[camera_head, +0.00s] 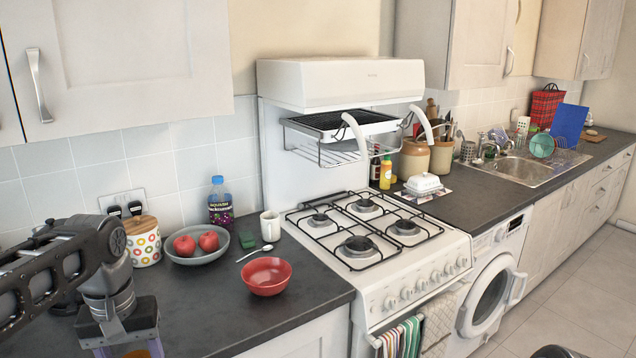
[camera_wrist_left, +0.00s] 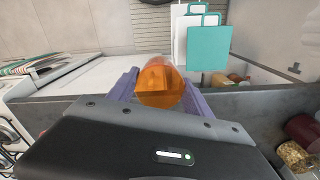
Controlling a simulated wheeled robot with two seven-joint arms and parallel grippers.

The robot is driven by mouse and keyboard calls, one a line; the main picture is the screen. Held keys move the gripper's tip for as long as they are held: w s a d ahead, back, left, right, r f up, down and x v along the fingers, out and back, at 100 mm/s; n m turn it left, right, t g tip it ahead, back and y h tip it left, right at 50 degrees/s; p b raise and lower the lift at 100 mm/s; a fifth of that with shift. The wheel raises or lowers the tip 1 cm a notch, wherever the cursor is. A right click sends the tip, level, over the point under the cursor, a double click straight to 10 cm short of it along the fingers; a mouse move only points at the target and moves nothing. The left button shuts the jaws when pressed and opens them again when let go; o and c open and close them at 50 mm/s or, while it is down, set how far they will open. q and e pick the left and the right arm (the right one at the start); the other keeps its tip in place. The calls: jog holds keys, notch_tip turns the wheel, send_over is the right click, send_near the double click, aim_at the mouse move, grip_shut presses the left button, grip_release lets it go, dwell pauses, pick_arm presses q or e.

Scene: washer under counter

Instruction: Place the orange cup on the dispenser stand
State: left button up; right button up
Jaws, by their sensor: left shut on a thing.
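My left gripper (camera_head: 128,344) is at the bottom left of the head view, in front of the dark counter. The translucent orange cup shows only a small part there (camera_head: 140,353), below the gripper and cut by the picture edge. In the left wrist view the orange cup (camera_wrist_left: 160,82) sits between the two purple fingers (camera_wrist_left: 160,95), which are shut on it. I cannot make out the dispenser stand in either view. My right gripper is not in view.
The dark counter (camera_head: 225,325) holds a red bowl (camera_head: 267,276), a grey bowl (camera_head: 185,259) with apples, a white mug (camera_head: 270,226), a bottle (camera_head: 220,205) and a dotted jar (camera_head: 142,242). A stove (camera_head: 385,275) stands right of it. The counter's front part is clear.

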pick_arm(q)
jog(key=shift+d+f, duration=0.25)
jog(key=shift+d, duration=0.2)
jog(key=w+d+f+m, duration=0.4)
jog(key=w+d+f, duration=0.6)
jog(key=f, duration=0.4)
jog(key=shift+d+f, duration=0.2)
jog(key=shift+d, duration=0.7)
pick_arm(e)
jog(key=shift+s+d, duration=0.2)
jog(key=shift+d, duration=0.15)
pick_arm(q)
jog(key=shift+d, duration=0.1)
